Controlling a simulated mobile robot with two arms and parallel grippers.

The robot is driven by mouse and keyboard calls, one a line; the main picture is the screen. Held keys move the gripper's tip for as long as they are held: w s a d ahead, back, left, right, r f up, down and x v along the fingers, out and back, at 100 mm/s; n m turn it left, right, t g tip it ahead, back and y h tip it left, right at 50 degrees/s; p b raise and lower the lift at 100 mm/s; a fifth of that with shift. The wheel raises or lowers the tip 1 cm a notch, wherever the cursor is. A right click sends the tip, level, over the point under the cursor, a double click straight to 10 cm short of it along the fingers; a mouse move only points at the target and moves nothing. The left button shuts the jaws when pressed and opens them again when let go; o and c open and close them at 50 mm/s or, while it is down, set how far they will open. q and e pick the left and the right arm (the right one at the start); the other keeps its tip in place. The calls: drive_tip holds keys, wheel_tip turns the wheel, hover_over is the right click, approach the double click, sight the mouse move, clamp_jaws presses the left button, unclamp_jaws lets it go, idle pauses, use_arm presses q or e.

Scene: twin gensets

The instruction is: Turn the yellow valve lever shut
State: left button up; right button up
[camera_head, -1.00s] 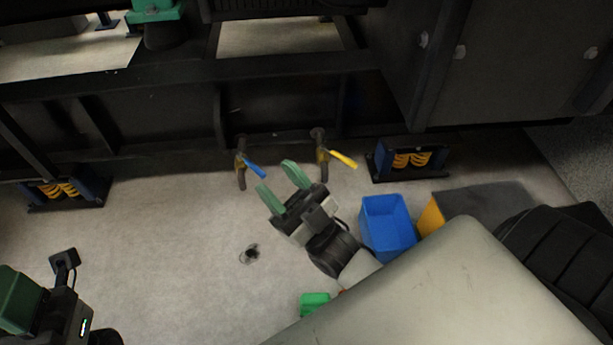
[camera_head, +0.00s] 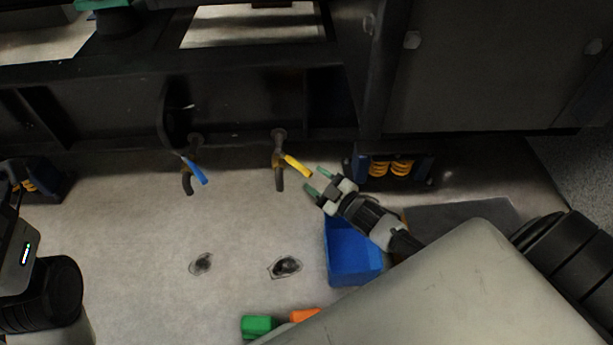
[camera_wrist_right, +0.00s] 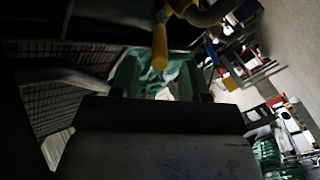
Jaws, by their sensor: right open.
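The yellow valve lever (camera_head: 298,166) sits on a pipe valve below the dark frame and slants down to the right in the head view. My right gripper (camera_head: 316,181) is open, with its green fingertips close to the lever's free end. In the right wrist view the yellow lever (camera_wrist_right: 160,47) hangs from the top, in line with the gap between the green fingers (camera_wrist_right: 156,75). I cannot tell whether it touches them. My left arm shows at the left edge of the head view; its fingers are out of frame.
A blue-handled valve (camera_head: 195,170) stands to the left of the yellow one. A blue bin (camera_head: 352,255) is on the floor below my right gripper. A spring mount (camera_head: 390,167) is close on the right. Green (camera_head: 258,326) and orange (camera_head: 304,314) objects lie at the bottom.

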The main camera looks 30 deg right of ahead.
sight(306, 170)
drive_tip(key=shift+b+x, duration=0.65)
drive_tip(key=shift+x, duration=1.4)
clamp_jaws()
